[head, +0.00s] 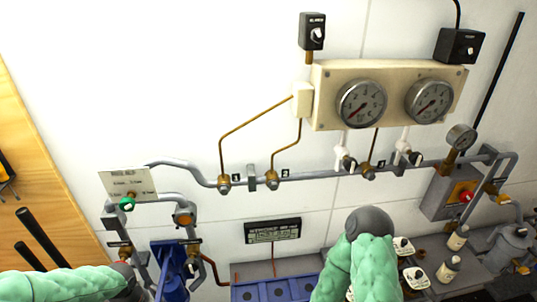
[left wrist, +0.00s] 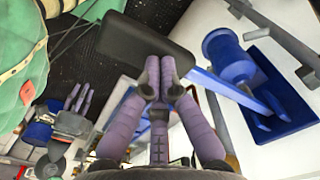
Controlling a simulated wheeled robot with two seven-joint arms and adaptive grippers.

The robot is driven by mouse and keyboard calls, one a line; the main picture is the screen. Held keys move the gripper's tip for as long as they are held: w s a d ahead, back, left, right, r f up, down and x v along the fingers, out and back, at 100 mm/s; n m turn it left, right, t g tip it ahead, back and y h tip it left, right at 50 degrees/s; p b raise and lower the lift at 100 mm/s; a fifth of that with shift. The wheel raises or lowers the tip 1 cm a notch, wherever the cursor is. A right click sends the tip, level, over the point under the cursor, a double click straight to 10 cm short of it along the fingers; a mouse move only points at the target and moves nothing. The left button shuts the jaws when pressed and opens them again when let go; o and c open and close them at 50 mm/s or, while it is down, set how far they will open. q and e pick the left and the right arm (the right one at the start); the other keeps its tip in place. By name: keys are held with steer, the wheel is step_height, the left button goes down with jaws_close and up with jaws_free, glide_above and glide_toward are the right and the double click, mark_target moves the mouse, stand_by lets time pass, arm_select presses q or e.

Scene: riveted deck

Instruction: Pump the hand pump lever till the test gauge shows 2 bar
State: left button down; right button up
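The blue hand pump (head: 172,268) stands at the lower left in the head view. The left wrist view shows its blue body and base plate (left wrist: 285,105), with a blue lever (left wrist: 222,88) ending in a black grip (left wrist: 130,42). My left gripper (left wrist: 160,68) has its purple fingers closed on this grip. My right gripper (left wrist: 75,100) appears at the left of that view, fingers apart and empty; my arm hides it in the head view. A small round gauge (head: 461,137) sits on the pipe at right; its reading is too small to tell.
A cream panel (head: 330,85) carries two larger dials (head: 361,104) (head: 429,101) with red needles. Pipes with valves (head: 224,183) cross the wall. A blue tray (head: 260,290) and several small bottles (head: 448,270) are low in front.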

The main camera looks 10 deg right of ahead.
arm_select(q)
steer(key=shift+f+b, duration=3.1)
steer(key=shift+f, duration=0.9)
step_height(320, 180, up, 13)
steer(key=p, duration=1)
steer(key=shift+f, duration=0.3)
steer(key=shift+f, duration=0.1)
step_height(320, 180, down, 12)
steer(key=b, duration=1)
step_height(320, 180, up, 12)
steer(key=p, duration=0.9)
